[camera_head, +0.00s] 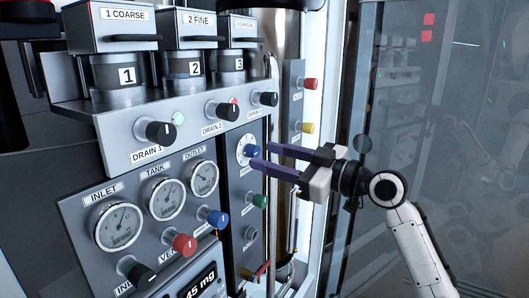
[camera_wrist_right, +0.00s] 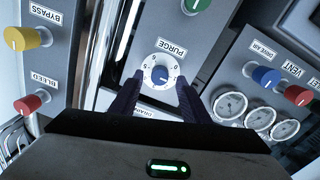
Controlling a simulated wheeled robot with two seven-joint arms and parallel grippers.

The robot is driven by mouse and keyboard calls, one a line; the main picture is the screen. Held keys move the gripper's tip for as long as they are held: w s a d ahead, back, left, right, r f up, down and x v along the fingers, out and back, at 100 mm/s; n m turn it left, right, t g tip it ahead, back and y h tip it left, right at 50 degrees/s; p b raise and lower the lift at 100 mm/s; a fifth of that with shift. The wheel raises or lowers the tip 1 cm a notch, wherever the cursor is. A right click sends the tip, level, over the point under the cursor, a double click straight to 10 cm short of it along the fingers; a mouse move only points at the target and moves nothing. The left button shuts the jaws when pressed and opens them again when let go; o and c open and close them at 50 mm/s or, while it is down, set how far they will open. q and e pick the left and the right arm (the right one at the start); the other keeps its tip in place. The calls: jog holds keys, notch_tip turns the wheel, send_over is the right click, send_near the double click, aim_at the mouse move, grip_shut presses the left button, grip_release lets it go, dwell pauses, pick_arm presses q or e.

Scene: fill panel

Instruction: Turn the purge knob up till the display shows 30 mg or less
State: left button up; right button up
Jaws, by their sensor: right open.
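The purge knob is a blue knob (camera_head: 251,150) on a white numbered dial, set in the grey panel strip to the right of the gauges. In the right wrist view the same knob (camera_wrist_right: 160,75) shows under the label PURGE, between the fingers. My right gripper (camera_head: 262,157) is open, its two dark purple fingers reaching in from the right on either side of the knob, with no clear contact. The display (camera_head: 200,287) at the bottom is partly cut off by the picture edge and reads about 45 mg. My left gripper is not in view.
Drain knobs (camera_head: 160,132) sit above, and three round gauges (camera_head: 118,226) with red and blue knobs to the left. A green knob (camera_head: 260,201) lies just below the purge knob. Red (camera_head: 310,84) and yellow (camera_head: 307,128) knobs stick out at the right. Glass lies further right.

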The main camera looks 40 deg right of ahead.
jog(key=shift+x, duration=0.95)
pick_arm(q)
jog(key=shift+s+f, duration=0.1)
pick_arm(e)
jog(key=shift+c, duration=0.4)
